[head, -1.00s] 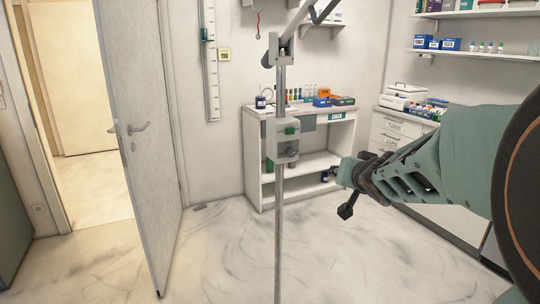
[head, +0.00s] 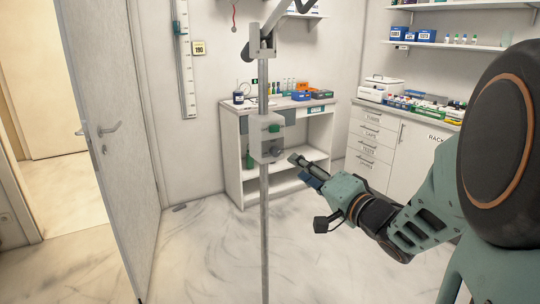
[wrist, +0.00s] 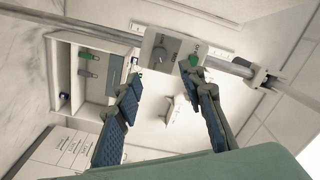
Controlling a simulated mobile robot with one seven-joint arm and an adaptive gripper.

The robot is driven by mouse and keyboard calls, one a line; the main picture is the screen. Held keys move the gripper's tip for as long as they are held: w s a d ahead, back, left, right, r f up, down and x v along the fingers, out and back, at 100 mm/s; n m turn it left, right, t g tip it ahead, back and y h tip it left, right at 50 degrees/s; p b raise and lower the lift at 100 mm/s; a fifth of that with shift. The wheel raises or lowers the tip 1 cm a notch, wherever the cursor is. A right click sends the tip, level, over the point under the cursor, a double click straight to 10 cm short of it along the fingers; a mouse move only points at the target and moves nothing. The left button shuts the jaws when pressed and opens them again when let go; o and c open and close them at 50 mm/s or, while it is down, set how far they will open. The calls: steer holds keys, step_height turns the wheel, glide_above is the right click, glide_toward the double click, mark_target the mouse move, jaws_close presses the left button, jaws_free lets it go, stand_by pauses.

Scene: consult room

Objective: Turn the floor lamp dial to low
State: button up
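The floor lamp's upright pole (head: 264,220) stands in front of me in the head view. Its pale control box (head: 262,150) is clamped on the pole, with a green button (head: 274,128) on it. The marks are too small to read. My gripper (head: 298,164) is just right of the box in the head view.
A white shelf desk (head: 232,165) with bottles and boxes stands behind the lamp. A drawer cabinet (head: 370,150) is at the right, under wall shelves. A grey door (head: 110,200) stands ajar at the left. The floor around the pole is clear.

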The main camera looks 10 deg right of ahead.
mark_target(277, 153)
steer(key=b+x, duration=0.1)
steer(key=x, duration=0.9)
steer(key=shift+w, duration=0.15)
steer(key=shift+c, duration=0.3)
jaws_close()
